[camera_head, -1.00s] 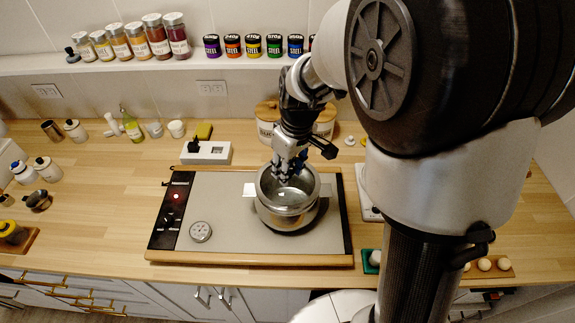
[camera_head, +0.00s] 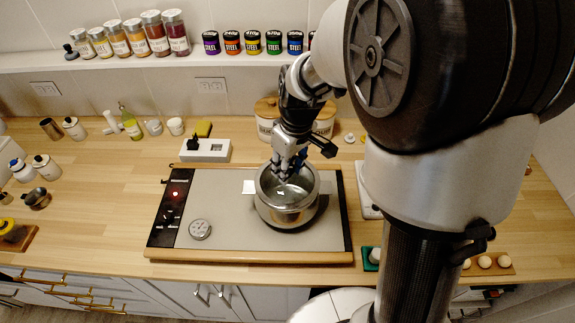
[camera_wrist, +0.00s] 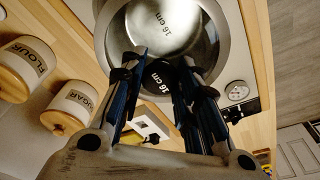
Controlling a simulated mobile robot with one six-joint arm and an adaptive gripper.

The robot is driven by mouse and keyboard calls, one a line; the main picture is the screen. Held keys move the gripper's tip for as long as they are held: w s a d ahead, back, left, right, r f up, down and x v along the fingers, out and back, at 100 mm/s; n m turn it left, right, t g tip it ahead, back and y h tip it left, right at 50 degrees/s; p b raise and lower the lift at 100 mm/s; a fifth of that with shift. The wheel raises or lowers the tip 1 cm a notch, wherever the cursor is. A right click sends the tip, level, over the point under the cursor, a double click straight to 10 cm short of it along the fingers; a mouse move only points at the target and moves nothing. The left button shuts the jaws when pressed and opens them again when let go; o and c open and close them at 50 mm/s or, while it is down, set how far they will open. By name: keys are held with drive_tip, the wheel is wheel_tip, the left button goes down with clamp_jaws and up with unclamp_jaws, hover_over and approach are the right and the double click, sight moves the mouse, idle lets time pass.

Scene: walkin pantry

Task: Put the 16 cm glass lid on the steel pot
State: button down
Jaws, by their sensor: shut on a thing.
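The steel pot (camera_head: 287,217) stands on the hob plate, right of its middle. The 16 cm glass lid (camera_wrist: 165,28) is a clear disc with a steel rim and "16 cm" printed on it. In the head view the lid (camera_head: 291,190) is over the pot's mouth, roughly level; I cannot tell whether its rim fully touches the pot. My gripper (camera_wrist: 158,72) is shut on the lid's black knob (camera_wrist: 160,80), also marked "16 cm". In the head view my gripper (camera_head: 288,170) reaches down from above and hides the back of the lid.
The hob (camera_head: 225,240) has a black control strip with a red light on its left. Two lidded canisters (camera_head: 267,122) stand behind. A white block (camera_head: 206,150) lies at the back edge. The plate left of the pot is mostly clear.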

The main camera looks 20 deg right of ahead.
drive_tip(key=shift+f+b, duration=0.5)
drive_tip(key=shift+f, duration=0.2)
idle(1.1)
drive_tip(key=c, duration=1.1)
unclamp_jaws()
drive_tip(key=r, duration=0.4)
drive_tip(key=s+r, duration=0.1)
drive_tip(key=r, duration=0.3)
drive_tip(key=d+r, duration=0.1)
drive_tip(key=r, duration=0.3)
drive_tip(key=shift+s, duration=0.3)
drive_tip(key=s+m+t+b, duration=0.1)
drive_tip(key=s+m, duration=0.1)
drive_tip(key=s, duration=0.4)
drive_tip(key=s+f+m+t+b, duration=0.1)
drive_tip(key=s, duration=0.6)
drive_tip(key=s+a+m+t+b, duration=0.1)
drive_tip(key=s+m, duration=0.1)
drive_tip(key=s, duration=0.4)
drive_tip(key=shift+s+f+m+h, duration=0.3)
drive_tip(key=shift+s+h, duration=0.05)
drive_tip(key=shift+h, duration=0.05)
